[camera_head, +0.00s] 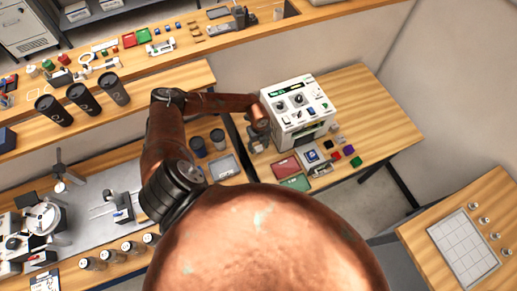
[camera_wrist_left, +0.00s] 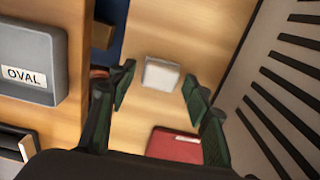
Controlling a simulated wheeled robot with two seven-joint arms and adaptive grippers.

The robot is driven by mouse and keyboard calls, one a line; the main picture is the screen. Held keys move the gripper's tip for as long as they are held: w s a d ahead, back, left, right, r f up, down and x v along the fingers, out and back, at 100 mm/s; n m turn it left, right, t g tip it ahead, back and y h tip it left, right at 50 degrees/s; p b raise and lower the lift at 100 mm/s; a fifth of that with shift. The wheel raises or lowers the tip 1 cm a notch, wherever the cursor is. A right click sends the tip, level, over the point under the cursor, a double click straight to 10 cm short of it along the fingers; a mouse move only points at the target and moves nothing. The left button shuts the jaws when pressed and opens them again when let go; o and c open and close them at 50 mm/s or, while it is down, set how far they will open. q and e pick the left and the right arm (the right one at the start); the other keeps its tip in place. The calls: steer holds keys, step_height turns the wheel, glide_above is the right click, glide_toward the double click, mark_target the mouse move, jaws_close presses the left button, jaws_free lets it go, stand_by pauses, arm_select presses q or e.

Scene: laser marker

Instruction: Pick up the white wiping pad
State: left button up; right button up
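The white wiping pad (camera_wrist_left: 161,74) is a small white block lying on the wooden table in the left wrist view. My left gripper (camera_wrist_left: 158,82) is open. Its two dark green fingers stand apart to the left and right of the pad in that view, and nothing is held between them. In the head view the left gripper (camera_head: 258,143) is small, beside the front left of the white laser marker (camera_head: 298,105). I cannot make out the pad there. My right gripper is in neither view.
A red tray (camera_wrist_left: 175,146) lies close to the pad; a green tray (camera_head: 295,183) is beside it in the head view. The machine's slotted side (camera_wrist_left: 285,90) rises at the right of the wrist view. A grey box labelled OVAL (camera_wrist_left: 28,60) is at left.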

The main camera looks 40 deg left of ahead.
mark_target(259, 147)
arm_select(q)
steer(key=c, duration=0.8)
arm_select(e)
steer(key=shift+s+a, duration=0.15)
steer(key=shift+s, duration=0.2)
arm_select(q)
steer(key=shift+r, duration=0.45)
step_height(259, 147, up, 2)
steer(key=shift+w+r, duration=0.1)
steer(key=shift+r, duration=0.05)
steer(key=shift+s+d+r+b, duration=1.6)
steer(key=shift+s+d+r, duration=3.3)
steer(key=shift+d, duration=0.2)
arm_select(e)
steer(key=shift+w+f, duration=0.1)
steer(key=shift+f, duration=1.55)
